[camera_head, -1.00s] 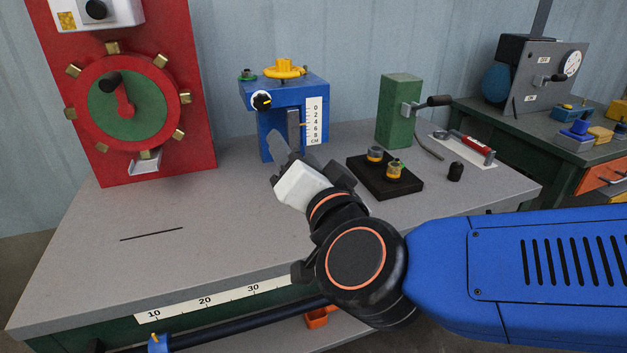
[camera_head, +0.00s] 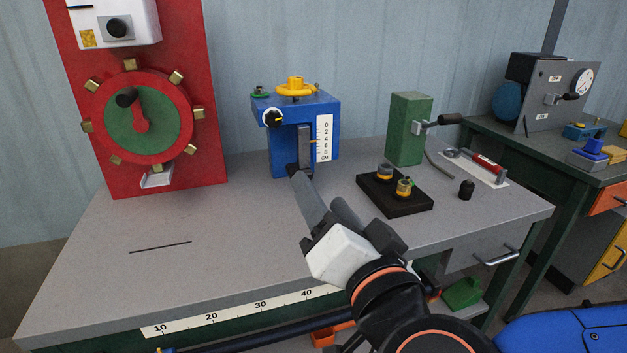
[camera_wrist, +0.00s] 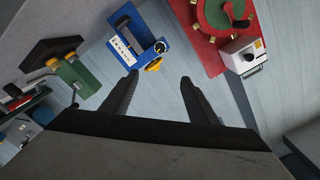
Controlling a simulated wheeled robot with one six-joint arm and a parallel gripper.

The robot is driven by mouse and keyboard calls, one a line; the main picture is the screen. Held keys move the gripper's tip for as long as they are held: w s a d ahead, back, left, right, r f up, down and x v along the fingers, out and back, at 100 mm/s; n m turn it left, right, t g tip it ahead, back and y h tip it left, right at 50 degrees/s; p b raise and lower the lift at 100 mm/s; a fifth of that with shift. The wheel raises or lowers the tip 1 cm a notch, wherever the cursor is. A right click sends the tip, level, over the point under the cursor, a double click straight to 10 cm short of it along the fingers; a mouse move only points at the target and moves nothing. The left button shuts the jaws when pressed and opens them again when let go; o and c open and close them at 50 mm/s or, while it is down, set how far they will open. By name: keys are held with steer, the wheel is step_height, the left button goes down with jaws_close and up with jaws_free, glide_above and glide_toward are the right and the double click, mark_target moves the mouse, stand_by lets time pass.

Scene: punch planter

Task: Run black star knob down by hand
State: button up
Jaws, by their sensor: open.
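A blue press (camera_head: 318,110) stands at the back of the grey bench. On its upper left front is a small black knob (camera_head: 273,118) on a white dial, with a yellow mark; whether it is star-shaped is too small to tell. The knob also shows in the wrist view (camera_wrist: 160,47). A yellow handwheel (camera_head: 295,88) and a small green knob (camera_head: 260,92) sit on top of the press. My gripper (camera_head: 320,192) is open and empty, in front of and below the press. In the wrist view its fingers (camera_wrist: 160,78) are apart, with only wall between the tips.
A red panel with a wheel (camera_head: 136,116) stands left of the press. A black block (camera_head: 400,205) with two brass-coloured parts, a green post (camera_head: 407,130) and a black cylinder (camera_head: 466,190) are to the right.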

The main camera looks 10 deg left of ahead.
stand_by(0.5)
steer(key=n, duration=0.4)
glide_toward(275, 119)
steer(key=shift+n, duration=0.3)
steer(key=x, duration=0.8)
steer(key=shift+w+a, duration=0.2)
steer(key=shift+w, duration=0.15)
steer(key=c, duration=1)
